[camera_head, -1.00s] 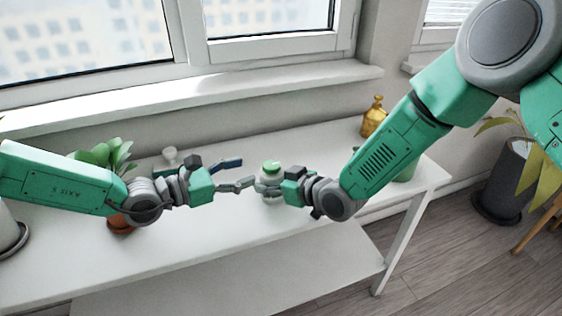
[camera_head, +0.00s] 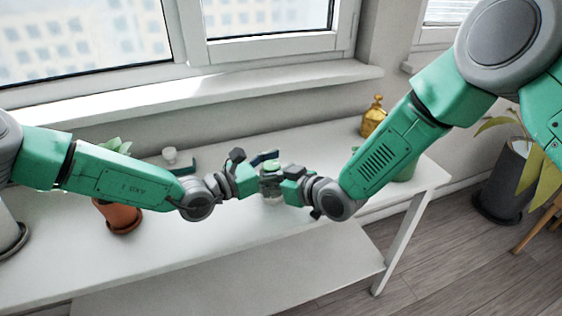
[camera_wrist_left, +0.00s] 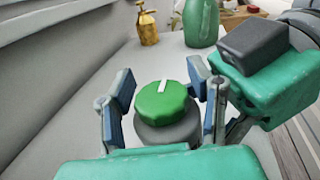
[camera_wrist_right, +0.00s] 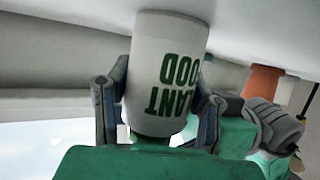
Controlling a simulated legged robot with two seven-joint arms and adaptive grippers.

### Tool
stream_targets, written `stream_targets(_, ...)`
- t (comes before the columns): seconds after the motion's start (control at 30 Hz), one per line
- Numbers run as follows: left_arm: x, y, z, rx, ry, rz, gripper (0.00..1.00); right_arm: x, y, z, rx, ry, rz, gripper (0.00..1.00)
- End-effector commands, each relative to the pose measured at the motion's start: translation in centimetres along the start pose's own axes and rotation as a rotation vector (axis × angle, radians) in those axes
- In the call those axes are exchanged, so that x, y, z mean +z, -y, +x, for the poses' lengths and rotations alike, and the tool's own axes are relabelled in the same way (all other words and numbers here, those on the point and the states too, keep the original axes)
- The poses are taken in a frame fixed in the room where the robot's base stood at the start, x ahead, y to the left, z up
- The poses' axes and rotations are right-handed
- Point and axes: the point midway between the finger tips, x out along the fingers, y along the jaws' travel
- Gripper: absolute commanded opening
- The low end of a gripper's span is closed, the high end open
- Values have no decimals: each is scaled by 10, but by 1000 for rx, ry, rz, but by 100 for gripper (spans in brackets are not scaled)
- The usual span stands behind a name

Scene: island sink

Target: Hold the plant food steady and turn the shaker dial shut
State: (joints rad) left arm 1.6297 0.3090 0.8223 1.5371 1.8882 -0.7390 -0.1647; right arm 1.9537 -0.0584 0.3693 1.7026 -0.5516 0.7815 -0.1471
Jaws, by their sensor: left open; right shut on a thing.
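The plant food is a white shaker with green "PLANT FOOD" lettering, seen inverted in the right wrist view (camera_wrist_right: 165,60). It stands on the white table, partly hidden, in the head view (camera_head: 273,200). My right gripper (camera_wrist_right: 158,100) is shut around its sides. Its green dial (camera_wrist_left: 163,103) has a white pointer mark and sits on a grey collar. My left gripper (camera_wrist_left: 168,90) is open, with one finger on each side of the dial; gaps show between the fingers and the dial. In the head view the left gripper (camera_head: 266,168) is at the shaker's top.
An amber spray bottle (camera_head: 373,118) and a green vessel (camera_head: 406,171) stand at the table's right. A terracotta pot (camera_head: 119,217) with a plant is behind my left arm. The table's front strip is clear.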

Motion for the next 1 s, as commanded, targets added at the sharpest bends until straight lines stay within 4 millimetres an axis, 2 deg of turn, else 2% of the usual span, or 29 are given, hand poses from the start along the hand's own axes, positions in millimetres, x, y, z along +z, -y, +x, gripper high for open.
stream_targets(0.33, 0, 0, 6, 0, 0, -1, 47, 2, 0, 0, 0, 3, 1, 14)
stream_targets(0.37, 0, 0, 5, 0, 0, -1, 43, 2, 0, 0, 0, 3, 1, 14)
stream_targets(0.4, 0, 0, 5, 0, 0, -1, 29, 2, 0, 0, 0, 3, 1, 14)
stream_targets(0.5, 0, 0, 5, 0, 0, -1, 0, 2, 0, 0, 0, 3, 1, 14)
stream_targets(1.0, 0, -1, 4, -6, 2, -1, 0, 2, -4, -1, 8, 4, 2, 14)
